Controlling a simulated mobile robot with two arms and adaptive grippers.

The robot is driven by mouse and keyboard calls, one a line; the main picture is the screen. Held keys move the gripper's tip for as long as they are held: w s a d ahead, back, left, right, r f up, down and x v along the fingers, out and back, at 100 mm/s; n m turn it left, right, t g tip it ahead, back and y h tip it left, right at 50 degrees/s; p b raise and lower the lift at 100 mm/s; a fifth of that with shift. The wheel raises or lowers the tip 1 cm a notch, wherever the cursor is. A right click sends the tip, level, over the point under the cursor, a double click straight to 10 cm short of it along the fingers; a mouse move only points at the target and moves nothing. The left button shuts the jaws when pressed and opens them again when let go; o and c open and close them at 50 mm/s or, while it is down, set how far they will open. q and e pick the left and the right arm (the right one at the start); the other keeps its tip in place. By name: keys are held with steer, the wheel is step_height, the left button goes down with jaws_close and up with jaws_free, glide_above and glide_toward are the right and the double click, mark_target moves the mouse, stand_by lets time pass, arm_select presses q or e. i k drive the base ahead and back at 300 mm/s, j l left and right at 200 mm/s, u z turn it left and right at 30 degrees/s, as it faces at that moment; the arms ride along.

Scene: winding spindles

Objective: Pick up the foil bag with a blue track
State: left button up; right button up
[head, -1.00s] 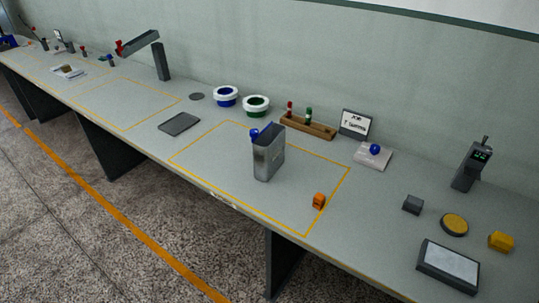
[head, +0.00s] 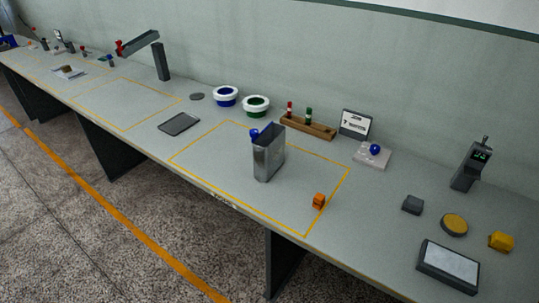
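A silver-grey, upright, box-like foil bag (head: 267,160) stands inside the yellow-outlined area on the near part of the bench. Its top looks open and dark inside. A small blue ball-like piece (head: 254,134) shows at its upper left edge; I cannot tell whether it is attached to the bag or stands behind it. I see no clear blue track on the bag. Neither of my grippers is in view.
A small orange block (head: 319,201) lies right of the bag. A grey device (head: 470,167) and a flat pad (head: 448,268) are at right. The bench left of the bag is mostly clear.

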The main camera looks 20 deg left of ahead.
mark_target(268, 150)
steer(key=i+j+z, duration=0.1)
steer(key=j, duration=0.25)
steer(key=i+j+z, duration=0.1)
steer(key=j, duration=0.25)
steer(key=i+j+z, duration=0.1)
steer(key=i+j, duration=0.15)
steer(key=i+j+z, duration=0.1)
steer(key=j, duration=0.4)
